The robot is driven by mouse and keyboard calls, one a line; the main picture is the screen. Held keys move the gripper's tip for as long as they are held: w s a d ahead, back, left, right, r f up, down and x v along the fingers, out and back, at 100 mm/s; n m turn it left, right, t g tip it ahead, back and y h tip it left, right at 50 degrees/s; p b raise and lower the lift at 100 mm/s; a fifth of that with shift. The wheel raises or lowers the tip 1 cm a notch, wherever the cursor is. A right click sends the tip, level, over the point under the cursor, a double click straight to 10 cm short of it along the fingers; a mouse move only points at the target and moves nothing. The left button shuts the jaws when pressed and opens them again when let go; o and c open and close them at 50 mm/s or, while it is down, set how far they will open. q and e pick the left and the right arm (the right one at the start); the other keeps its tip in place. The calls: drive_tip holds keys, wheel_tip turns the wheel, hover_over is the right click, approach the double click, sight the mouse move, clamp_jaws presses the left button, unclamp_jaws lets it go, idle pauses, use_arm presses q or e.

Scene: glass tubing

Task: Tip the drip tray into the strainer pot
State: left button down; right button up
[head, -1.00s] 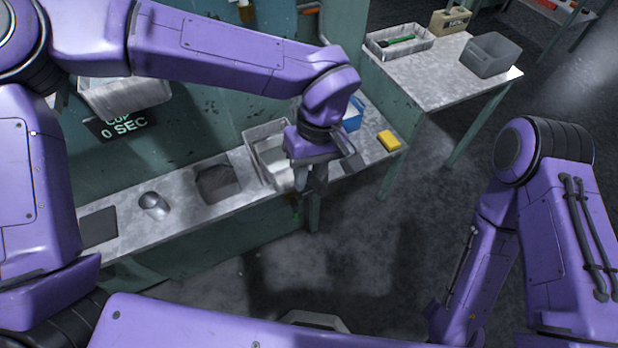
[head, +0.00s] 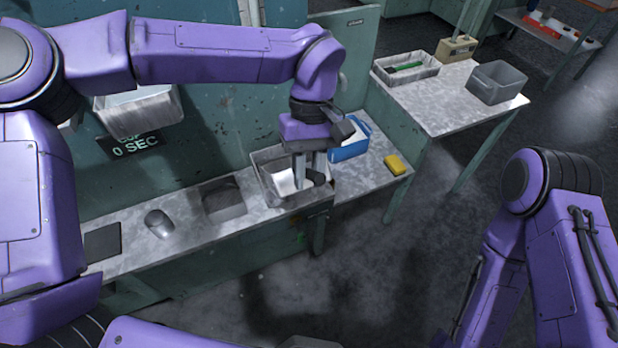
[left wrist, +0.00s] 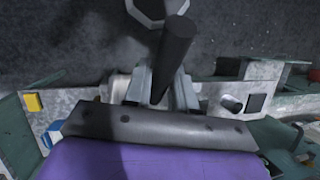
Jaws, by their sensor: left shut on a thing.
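My left gripper (head: 309,180) points down at the front right of a grey bin (head: 259,160) on the long counter. It is shut on a dark handle, which shows as a thick dark bar (left wrist: 175,48) between the fingers in the left wrist view. What the handle belongs to is mostly hidden by my gripper. A shallow dark square tray (head: 224,203) sits on the counter left of the bin; it may be the drip tray. I cannot tell which vessel is the strainer pot. My right gripper is out of view.
A rounded metal item (head: 159,224) and a dark flat plate (head: 102,242) lie farther left. A blue container (head: 350,150) and yellow sponge (head: 394,165) are right of the bin. A side table holds a grey tub (head: 497,82). Open floor lies in front.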

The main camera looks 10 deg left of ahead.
use_arm(q)
drive_tip(key=shift+w+a+r+g+h, duration=0.25)
drive_tip(key=shift+w+a+r+g, duration=0.1)
drive_tip(key=shift+w+r, duration=0.25)
drive_tip(key=shift+w+a+r+g+h, duration=0.2)
drive_tip(key=shift+w+a+r+g, duration=0.15)
drive_tip(key=shift+r, duration=0.35)
drive_tip(key=shift+w+a+r+g+h, duration=0.3)
drive_tip(key=shift+w+r, duration=0.2)
drive_tip(key=shift+r, duration=0.15)
idle(2.0)
